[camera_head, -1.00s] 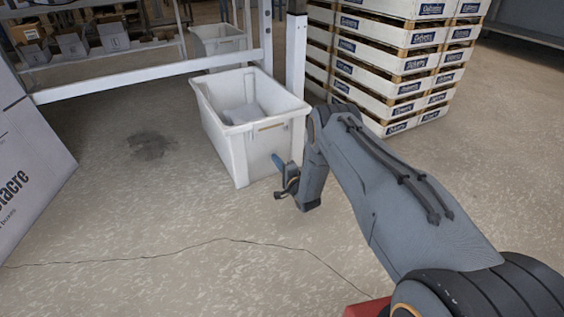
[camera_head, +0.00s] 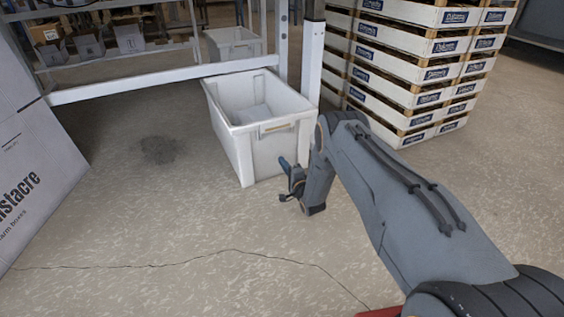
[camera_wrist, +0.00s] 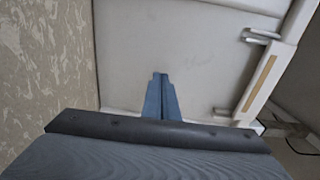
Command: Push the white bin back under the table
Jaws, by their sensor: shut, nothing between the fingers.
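The white bin (camera_head: 275,150) stands upright on the floor at the table's near side, its back rim at the table's white lower crossbar (camera_head: 165,80). Something pale lies inside it. My gripper (camera_head: 283,161) is low at the bin's near face, right of its middle, with blue fingers shut and empty. In the wrist view the fingers (camera_wrist: 160,78) point straight at the bin's flat wall (camera_wrist: 180,45), left of its handle (camera_wrist: 258,85). They look to be at the wall, but I cannot tell contact for certain.
A table leg (camera_head: 312,60) stands at the bin's back right. Stacked white crates (camera_head: 410,75) are to the right. A large cardboard box (camera_head: 35,170) is at the left. Another pale bin (camera_head: 235,45) sits farther back. The floor left of the bin is clear.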

